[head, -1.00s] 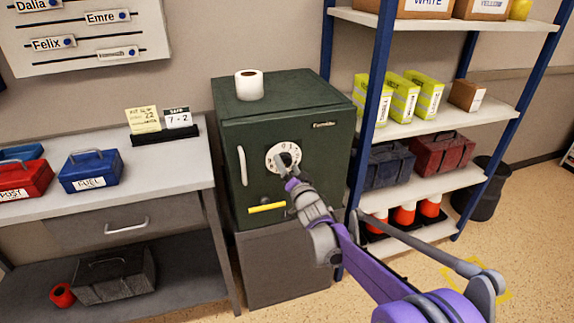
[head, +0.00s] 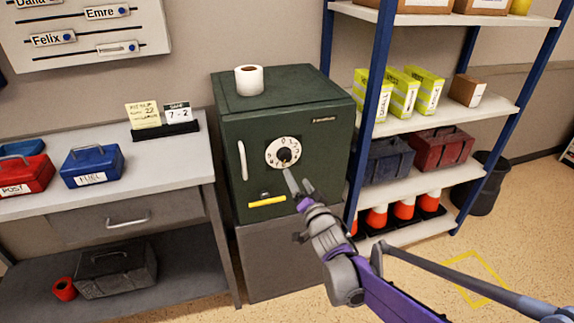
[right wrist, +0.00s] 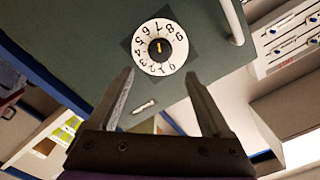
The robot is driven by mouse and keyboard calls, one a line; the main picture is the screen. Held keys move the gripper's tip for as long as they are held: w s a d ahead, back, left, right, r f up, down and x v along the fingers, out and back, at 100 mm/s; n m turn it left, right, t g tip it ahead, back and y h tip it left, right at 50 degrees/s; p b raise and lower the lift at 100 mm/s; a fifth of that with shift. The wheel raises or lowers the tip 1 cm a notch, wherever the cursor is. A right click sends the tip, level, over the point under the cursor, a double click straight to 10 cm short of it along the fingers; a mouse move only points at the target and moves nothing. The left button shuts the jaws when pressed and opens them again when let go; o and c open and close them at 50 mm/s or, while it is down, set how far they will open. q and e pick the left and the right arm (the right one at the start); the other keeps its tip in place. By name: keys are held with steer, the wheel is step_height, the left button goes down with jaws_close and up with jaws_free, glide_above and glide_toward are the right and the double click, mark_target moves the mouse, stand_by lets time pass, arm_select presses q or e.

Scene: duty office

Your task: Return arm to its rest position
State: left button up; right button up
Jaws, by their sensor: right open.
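My right gripper (head: 298,182) is open and empty, in front of the green safe (head: 235,130) and just below and right of its dial (head: 283,153). The white numbered dial with its black knob is clear of my fingers. In the right wrist view the two fingers (right wrist: 160,76) stand wide apart with nothing between them, and the dial (right wrist: 160,47) shows beyond their tips. My right arm reaches in from the lower right of the head view. My left gripper is not in view.
A shelf rack (head: 420,185) with boxes, toolboxes and cones stands close on the right. A desk (head: 120,195) with red and blue boxes is on the left. A paper roll (head: 249,80) sits on the safe. A bin (head: 485,185) stands behind the rack.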

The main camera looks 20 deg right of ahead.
steer(key=s+a+f+n+g, duration=0.1)
steer(key=s+f+n+g, duration=0.3)
steer(key=s, duration=0.9)
steer(key=s+a+f+n+g, duration=0.1)
steer(key=s+f+g, duration=0.45)
steer(key=s, duration=0.65)
steer(key=s+a+f+n+g, duration=0.1)
steer(key=s+f+n+g, duration=0.4)
steer(key=s, duration=0.8)
arm_select(q)
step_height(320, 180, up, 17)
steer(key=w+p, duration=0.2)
steer(key=p, duration=1.3)
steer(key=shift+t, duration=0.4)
arm_select(e)
step_height(320, 180, up, 16)
steer(key=w+m+t, duration=0.2)
steer(key=shift+w+h, duration=0.15)
steer(key=shift+h, duration=0.15)
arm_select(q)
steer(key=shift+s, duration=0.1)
arm_select(e)
steer(key=shift+f, duration=0.1)
